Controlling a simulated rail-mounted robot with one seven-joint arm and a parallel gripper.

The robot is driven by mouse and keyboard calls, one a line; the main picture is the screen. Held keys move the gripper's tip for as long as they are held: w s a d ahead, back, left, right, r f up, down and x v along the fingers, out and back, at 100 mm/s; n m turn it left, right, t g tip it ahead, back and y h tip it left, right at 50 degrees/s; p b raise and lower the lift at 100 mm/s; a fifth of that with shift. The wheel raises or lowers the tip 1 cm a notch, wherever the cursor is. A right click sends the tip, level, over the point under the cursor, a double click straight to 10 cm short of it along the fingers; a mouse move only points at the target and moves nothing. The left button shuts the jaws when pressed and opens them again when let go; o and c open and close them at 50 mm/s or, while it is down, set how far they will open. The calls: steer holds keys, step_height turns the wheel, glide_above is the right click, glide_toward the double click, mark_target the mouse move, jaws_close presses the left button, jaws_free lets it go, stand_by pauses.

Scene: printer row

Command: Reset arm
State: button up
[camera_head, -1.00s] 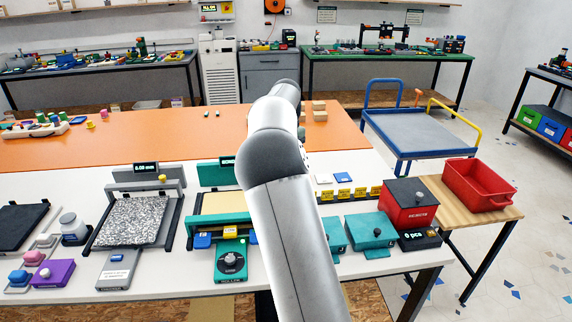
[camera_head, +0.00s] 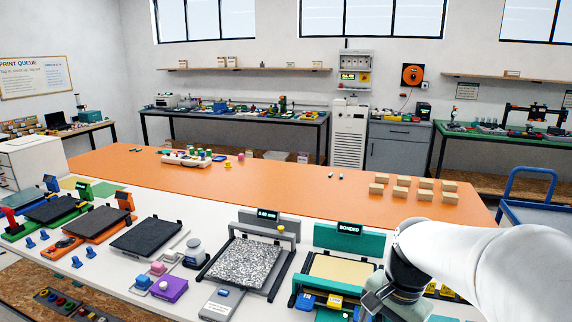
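My arm (camera_head: 490,265) comes in from the right edge of the head view. It bends down at a dark joint at the lower right, over the front of the teal printer (camera_head: 350,242) labelled BONDED. My gripper's fingertips cannot be made out; the low end of the arm runs to the bottom edge of the picture. I cannot tell whether it is open or shut, or whether it holds anything. The arm hides the right part of the teal printer and the table behind it.
A printer with a speckled bed (camera_head: 245,263) stands left of the teal one, then a dark plate (camera_head: 150,235) and more small printers. The orange table (camera_head: 290,185) holds several tan blocks (camera_head: 414,190) at right; its middle is mostly clear. A blue-railed cart (camera_head: 527,184) stands at far right.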

steer(key=s+a+f+n, duration=0.2)
steer(key=s+n, duration=0.3)
steer(key=s, duration=0.1)
steer(key=s+a+f+n+h, duration=0.1)
steer(key=s+f+n, duration=0.1)
steer(key=s+n, duration=0.3)
steer(key=shift+s+a+f, duration=0.35)
steer(key=shift+s, duration=0.3)
step_height(320, 180, down, 3)
steer(key=shift+a+r+b, duration=0.15)
steer(key=shift+b, duration=1.1)
